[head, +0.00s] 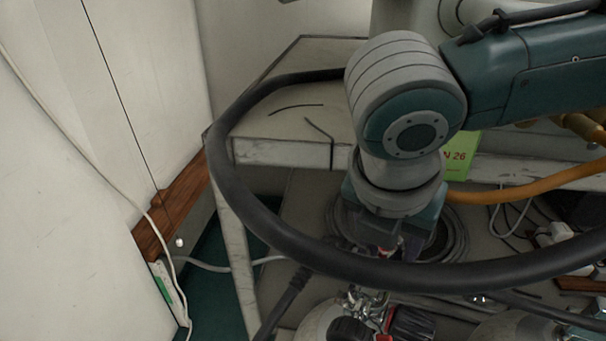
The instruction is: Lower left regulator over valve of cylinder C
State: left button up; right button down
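An arm of mine comes in from the upper right edge and bends down; I take it as the right one. Its gripper (388,246) points down, and its fingers are mostly hidden behind a thick black hose, so I cannot tell if it is open or holds anything. Below the hose, at the bottom edge, is a pale cylinder top (318,318) with a chrome valve (362,302), a black knob (349,329) and a red and black part (408,322). I cannot read which cylinder this is. No regulator can be told apart clearly. The left gripper is not seen.
The thick black hose (225,165) loops across the view in front of the gripper. Another pale cylinder top (512,326) shows at lower right. A worn bench (280,152), a yellow hose (505,193) and a green label (459,158) lie behind. A white wall (75,180) closes the left.

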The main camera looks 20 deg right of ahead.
jog(key=shift+r, duration=0.1)
jog(key=shift+f, duration=0.75)
dwell(0.4)
jog(key=shift+r, duration=0.1)
dwell(0.3)
jog(key=shift+p, duration=0.6)
jog(key=shift+f, duration=0.5)
jog(key=shift+c, duration=0.8)
grip_release()
jog(key=p+v, duration=0.3)
jog(key=v, duration=0.6)
jog(key=shift+w, duration=0.1)
jog(key=shift+a+r+p, duration=0.15)
jog(key=shift+r+p, duration=0.2)
jog(key=shift+r, duration=0.05)
